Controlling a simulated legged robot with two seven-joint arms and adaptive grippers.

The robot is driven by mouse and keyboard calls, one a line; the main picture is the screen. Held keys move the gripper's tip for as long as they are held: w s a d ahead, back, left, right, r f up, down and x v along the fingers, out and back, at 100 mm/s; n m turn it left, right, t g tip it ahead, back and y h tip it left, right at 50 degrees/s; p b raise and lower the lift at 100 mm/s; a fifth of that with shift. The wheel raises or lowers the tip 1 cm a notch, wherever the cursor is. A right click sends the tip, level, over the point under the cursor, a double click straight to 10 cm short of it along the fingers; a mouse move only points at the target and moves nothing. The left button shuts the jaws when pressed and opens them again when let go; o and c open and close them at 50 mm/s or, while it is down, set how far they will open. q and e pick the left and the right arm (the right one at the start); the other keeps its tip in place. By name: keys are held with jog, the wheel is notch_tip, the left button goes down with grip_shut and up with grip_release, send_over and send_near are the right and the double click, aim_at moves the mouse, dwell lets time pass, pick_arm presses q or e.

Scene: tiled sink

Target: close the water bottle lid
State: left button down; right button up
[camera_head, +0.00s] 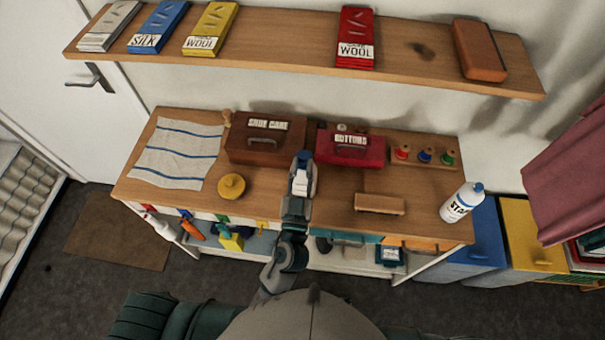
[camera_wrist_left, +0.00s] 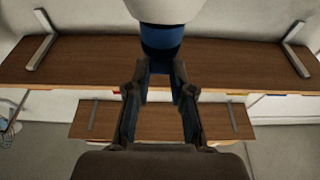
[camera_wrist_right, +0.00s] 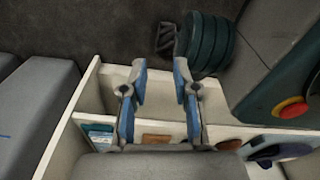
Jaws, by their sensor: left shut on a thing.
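My left gripper (camera_head: 301,178) is in front of the table in the head view, with a small white and blue object at its end. In the left wrist view its fingers (camera_wrist_left: 160,72) are closed on the blue band of a white and blue bottle (camera_wrist_left: 162,42). The white part runs off the top of that view. I cannot tell whether its lid is open. My right gripper (camera_wrist_right: 163,75) is open and empty in the right wrist view, with its fingers apart. It does not show in the head view.
A labelled white bottle with a blue cap (camera_head: 461,202) stands at the table's right edge. A brown box (camera_head: 258,145), a red box (camera_head: 350,150), thread spools (camera_head: 424,156) and a wooden block (camera_head: 379,204) stand on the table. A wall shelf (camera_head: 290,38) hangs above.

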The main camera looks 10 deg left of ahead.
pick_arm(q)
jog(key=b, duration=0.3)
jog(key=shift+f+t, duration=0.3)
jog(key=shift+t, duration=0.1)
jog(key=b, duration=0.3)
jog(key=shift+s+f+t, duration=0.1)
jog(key=shift+f+t, duration=0.05)
jog(key=shift+t, duration=0.15)
pick_arm(e)
jog(key=w+a+r, duration=0.2)
jog(key=w+r, duration=0.7)
jog(key=w, duration=0.2)
pick_arm(q)
jog(key=shift+f+t+b, duration=0.15)
jog(key=shift+t+b, duration=0.15)
jog(key=shift+b, duration=0.75)
jog(key=shift+s+t+b, duration=0.1)
jog(key=shift+t+b, duration=0.2)
jog(key=shift+b, duration=0.95)
pick_arm(e)
notch_tip(320, 180, up, 14)
jog(key=w+t, duration=0.1)
jog(key=shift+w, duration=0.4)
jog(key=shift+r, duration=0.1)
pick_arm(q)
jog(key=c, duration=1)
grip_release()
jog(key=shift+s+f, duration=0.1)
jog(key=shift+f, duration=0.05)
